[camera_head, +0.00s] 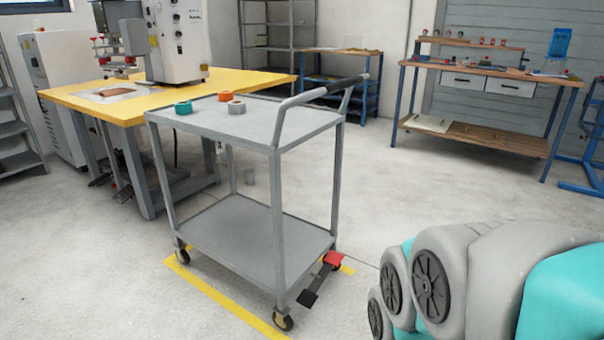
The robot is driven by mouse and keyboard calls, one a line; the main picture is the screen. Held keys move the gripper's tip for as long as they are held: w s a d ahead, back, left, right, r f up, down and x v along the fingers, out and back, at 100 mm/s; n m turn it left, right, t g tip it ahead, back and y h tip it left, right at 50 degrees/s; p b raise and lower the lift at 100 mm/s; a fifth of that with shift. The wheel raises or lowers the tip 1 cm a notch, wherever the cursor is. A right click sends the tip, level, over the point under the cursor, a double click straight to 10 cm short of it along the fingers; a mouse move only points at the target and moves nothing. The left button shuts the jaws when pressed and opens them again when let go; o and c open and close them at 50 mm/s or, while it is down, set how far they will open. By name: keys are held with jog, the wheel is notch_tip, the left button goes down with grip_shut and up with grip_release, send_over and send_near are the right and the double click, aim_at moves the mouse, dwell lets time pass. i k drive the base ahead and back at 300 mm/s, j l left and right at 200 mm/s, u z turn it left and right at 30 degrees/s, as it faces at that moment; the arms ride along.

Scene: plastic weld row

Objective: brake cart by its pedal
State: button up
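A grey two-shelf cart (160,118) stands upright on casters in the middle of the floor. Its push handle (318,93) rises at the right end, with a dark grip on the bar. At the base of that end a pedal with a red part (333,258) and a black plate (308,299) sits low beside the casters. From this single view I cannot tell whether the pedal is pressed. Part of my arm, grey and teal, fills the lower right. My gripper is out of the picture.
Yellow floor tape (225,300) runs along the cart's near side. A yellow-topped machine table (100,105) stands close behind. A workbench (475,137) is at the back right. Floor right of the cart is clear.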

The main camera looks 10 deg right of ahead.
aim_at(308, 296)
jog(key=i+l+z, duration=0.15)
jog(key=i, duration=1)
